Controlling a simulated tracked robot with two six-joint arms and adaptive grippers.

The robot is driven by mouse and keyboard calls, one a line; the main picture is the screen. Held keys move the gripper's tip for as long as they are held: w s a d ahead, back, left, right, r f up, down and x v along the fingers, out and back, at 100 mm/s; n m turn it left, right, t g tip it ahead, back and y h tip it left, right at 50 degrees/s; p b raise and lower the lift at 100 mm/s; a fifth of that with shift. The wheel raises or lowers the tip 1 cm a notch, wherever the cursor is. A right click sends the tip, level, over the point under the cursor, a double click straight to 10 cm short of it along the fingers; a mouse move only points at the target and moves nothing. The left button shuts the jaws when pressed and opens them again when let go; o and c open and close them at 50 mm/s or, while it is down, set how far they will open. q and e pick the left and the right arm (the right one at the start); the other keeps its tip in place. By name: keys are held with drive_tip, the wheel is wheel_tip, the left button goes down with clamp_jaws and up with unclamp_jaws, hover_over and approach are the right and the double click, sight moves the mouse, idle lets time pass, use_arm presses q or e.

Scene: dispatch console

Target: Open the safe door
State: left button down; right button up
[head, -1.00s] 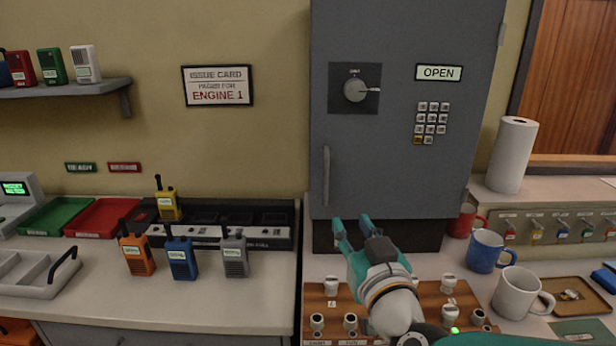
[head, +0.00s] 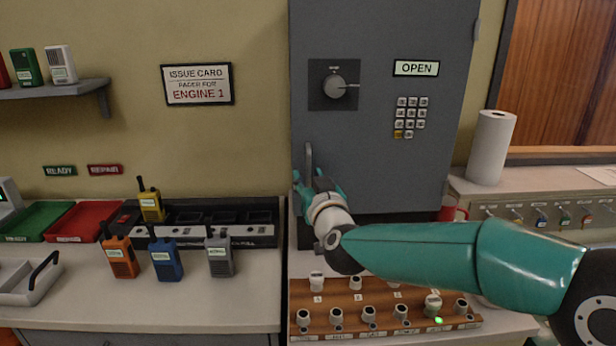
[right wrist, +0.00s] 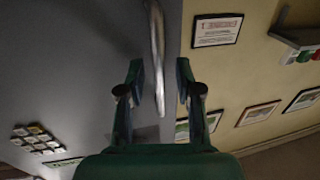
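The grey safe door (head: 375,140) stands flat in its frame in the head view, with no gap showing. It has a dial (head: 335,86), a keypad (head: 410,117) and a display (head: 416,68) reading OPEN. The vertical bar handle (head: 309,160) is at the door's lower left. My right gripper (head: 318,182) is at the handle's lower part. In the right wrist view the handle (right wrist: 157,50) runs between the two spread fingers of my right gripper (right wrist: 160,78), with gaps visible on both sides. My left gripper is not in view.
A wooden panel of knobs (head: 375,305) lies below my right arm. A charging rack (head: 225,230) and several radios stand on the left counter. A paper roll (head: 491,148) and a red mug (head: 449,208) are at the right. The wall left of the door is clear near the handle.

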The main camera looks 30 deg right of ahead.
drive_tip(key=shift+w+d, duration=0.1)
drive_tip(key=shift+w, duration=0.25)
clamp_jaws()
